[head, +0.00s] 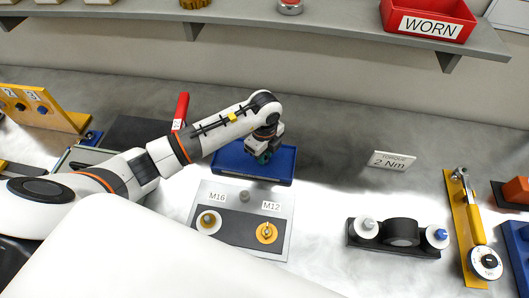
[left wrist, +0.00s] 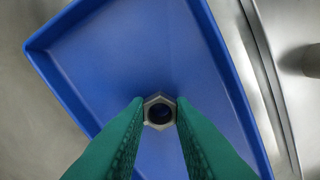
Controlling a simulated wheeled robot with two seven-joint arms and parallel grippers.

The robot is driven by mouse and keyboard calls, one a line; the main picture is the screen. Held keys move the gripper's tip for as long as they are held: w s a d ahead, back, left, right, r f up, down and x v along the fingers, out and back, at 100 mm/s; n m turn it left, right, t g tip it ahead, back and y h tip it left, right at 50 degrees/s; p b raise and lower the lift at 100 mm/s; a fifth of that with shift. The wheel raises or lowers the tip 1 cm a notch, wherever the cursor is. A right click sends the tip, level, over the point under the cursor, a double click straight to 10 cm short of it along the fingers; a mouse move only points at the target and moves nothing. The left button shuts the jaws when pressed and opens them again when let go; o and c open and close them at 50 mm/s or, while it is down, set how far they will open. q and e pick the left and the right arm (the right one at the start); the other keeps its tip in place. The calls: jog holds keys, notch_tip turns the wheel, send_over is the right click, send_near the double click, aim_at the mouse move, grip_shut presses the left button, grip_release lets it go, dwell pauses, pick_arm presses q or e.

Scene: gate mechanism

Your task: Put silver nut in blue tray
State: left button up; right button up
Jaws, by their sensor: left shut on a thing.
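The blue tray (head: 282,165) lies on the bench behind the grey plate marked M16 and M12. My left gripper (head: 262,157) is over the tray, toward its middle. In the left wrist view, its green fingers (left wrist: 160,113) are shut on the silver nut (left wrist: 148,104), a hexagonal ring. The tray floor (left wrist: 130,60) shows below and around the nut. I cannot tell whether the nut touches the floor. In the head view the nut is hidden by the gripper. My right gripper is not in view.
The grey plate (head: 203,193) with posts marked M16 and M12 is in front of the tray. A red WORN bin (head: 450,12) sits on the shelf above.

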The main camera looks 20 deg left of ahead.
pick_arm(q)
jog(key=shift+f, duration=0.15)
jog(key=o, duration=0.9)
jog(key=shift+r, duration=0.2)
notch_tip(320, 180, up, 12)
jog(key=b, duration=0.2)
jog(key=shift+b, duration=0.35)
jog(key=shift+f, duration=0.1)
